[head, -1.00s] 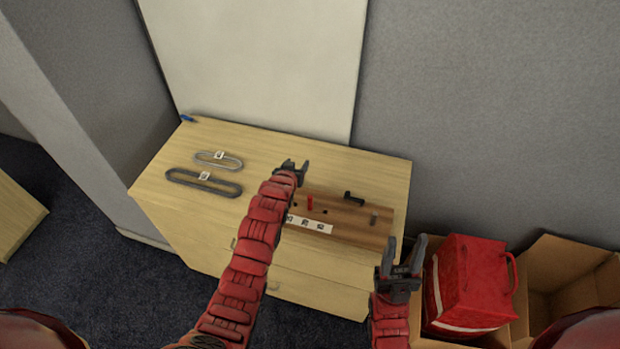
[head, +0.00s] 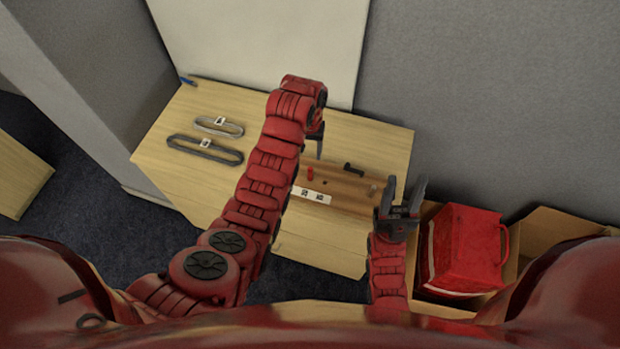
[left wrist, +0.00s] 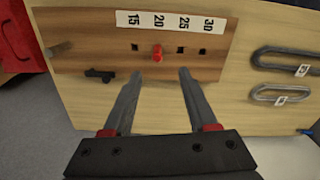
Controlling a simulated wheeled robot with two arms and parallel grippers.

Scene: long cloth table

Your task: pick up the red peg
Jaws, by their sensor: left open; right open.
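The red peg (head: 310,174) stands on the brown wooden board (head: 345,188) on the table. In the left wrist view the peg (left wrist: 157,54) is upright in the row of square holes, below the label 20. My left gripper (head: 319,150) is above the board, pointing down. In the left wrist view its two fingers (left wrist: 160,74) are apart with nothing between them, and the peg shows just beyond the gap between the tips. One finger is hidden in the head view. My right gripper (head: 405,183) is open and empty, near the table's right edge.
A black part (head: 354,169) and a grey peg (head: 373,190) are on the board. Two labelled oval loops, one light (head: 218,125) and one dark (head: 204,148), lie on the table's left.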

